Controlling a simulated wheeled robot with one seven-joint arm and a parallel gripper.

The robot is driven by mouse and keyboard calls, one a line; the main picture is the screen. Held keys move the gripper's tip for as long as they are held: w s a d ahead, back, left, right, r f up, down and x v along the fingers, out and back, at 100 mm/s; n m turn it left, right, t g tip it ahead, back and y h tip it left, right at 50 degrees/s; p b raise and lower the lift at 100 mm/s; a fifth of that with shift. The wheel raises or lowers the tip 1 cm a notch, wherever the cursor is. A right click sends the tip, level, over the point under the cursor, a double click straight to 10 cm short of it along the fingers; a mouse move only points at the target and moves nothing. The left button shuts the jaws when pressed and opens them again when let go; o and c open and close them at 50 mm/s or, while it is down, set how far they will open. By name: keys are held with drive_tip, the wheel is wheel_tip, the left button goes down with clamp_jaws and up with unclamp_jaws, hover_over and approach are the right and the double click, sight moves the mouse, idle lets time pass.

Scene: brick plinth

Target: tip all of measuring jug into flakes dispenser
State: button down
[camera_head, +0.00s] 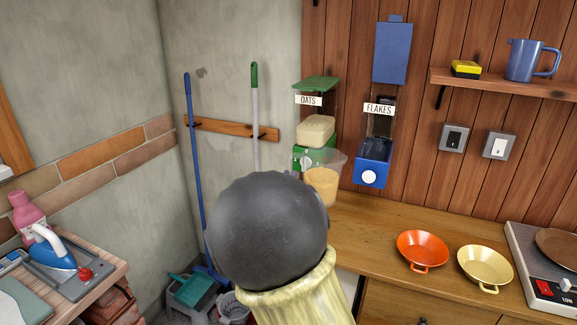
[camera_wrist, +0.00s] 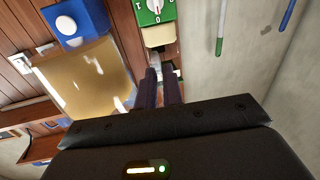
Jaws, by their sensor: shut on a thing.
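The measuring jug (camera_head: 322,183) is clear, with tan contents in its lower part. It looks roughly upright in front of the dispensers, and appears large in the wrist view (camera_wrist: 85,85). My gripper (camera_wrist: 163,84) is shut on the jug at its side; the exact grip is hard to see. In the head view my arm hides the gripper. The flakes dispenser (camera_head: 372,166) hangs on the wood wall, right of and above the jug. It has a blue base with a white knob, a clear dark-looking body and a blue lid (camera_head: 393,52) standing up open. Its base also shows in the wrist view (camera_wrist: 92,14).
The oats dispenser (camera_head: 318,130), with a green lid (camera_head: 316,84), is left of the flakes one, close behind the jug. An orange pan (camera_head: 422,248) and a yellow pan (camera_head: 485,265) sit on the wooden counter (camera_head: 375,230). A shelf (camera_head: 500,82) holds a blue pitcher (camera_head: 527,62).

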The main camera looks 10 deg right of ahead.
drive_tip(key=s+f+n+y, duration=0.1)
drive_tip(key=s+f, duration=0.3)
drive_tip(key=f, duration=1.1)
drive_tip(key=s+f+n+t+y, duration=0.1)
drive_tip(key=s+f, duration=0.3)
drive_tip(key=f, duration=1.2)
drive_tip(key=shift+y, duration=0.5)
drive_tip(key=shift+w+r, duration=0.1)
drive_tip(key=shift+w, duration=0.05)
drive_tip(key=shift+r, duration=0.25)
drive_tip(key=shift+w, duration=0.1)
